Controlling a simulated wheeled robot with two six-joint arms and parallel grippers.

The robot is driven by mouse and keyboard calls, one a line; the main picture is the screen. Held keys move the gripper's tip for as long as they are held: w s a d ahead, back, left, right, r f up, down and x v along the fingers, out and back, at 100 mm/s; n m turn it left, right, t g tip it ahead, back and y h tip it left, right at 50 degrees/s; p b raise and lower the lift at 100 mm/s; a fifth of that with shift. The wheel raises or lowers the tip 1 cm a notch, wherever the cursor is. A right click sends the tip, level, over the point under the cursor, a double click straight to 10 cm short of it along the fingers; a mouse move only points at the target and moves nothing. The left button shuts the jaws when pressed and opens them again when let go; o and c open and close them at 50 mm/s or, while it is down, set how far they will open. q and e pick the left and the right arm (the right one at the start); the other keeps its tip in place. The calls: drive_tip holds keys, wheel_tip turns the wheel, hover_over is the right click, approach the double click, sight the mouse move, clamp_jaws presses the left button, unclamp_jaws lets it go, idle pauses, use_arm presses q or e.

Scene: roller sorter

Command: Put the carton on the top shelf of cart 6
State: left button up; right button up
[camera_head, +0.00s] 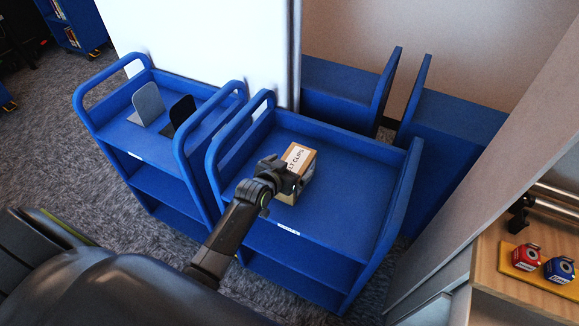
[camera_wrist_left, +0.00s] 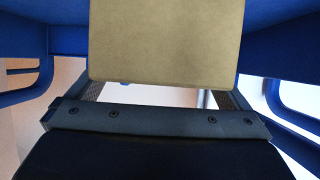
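The carton (camera_head: 299,158) is a small brown box with a white label whose lettering ends in "CLIPS". It is over the top shelf (camera_head: 341,208) of the nearer right blue cart; I cannot tell whether it touches the shelf. My left gripper (camera_head: 284,180) is at its near side and appears shut on it. In the left wrist view the carton's plain face (camera_wrist_left: 166,40) fills the upper middle and hides the fingertips. The cart's front label (camera_head: 288,229) is too small to read. My right gripper is not in view.
A second blue cart (camera_head: 131,158) with two bookends (camera_head: 148,103) (camera_head: 181,113) stands close on the left. More blue carts (camera_head: 453,118) stand behind. A wooden surface (camera_head: 520,293) with red and blue items is at lower right. The shelf around the carton is clear.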

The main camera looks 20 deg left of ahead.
use_arm(q)
drive_tip(key=shift+r, duration=0.1)
drive_tip(key=d+v, duration=0.1)
drive_tip(key=v, duration=1.1)
drive_tip(key=shift+a, duration=0.45)
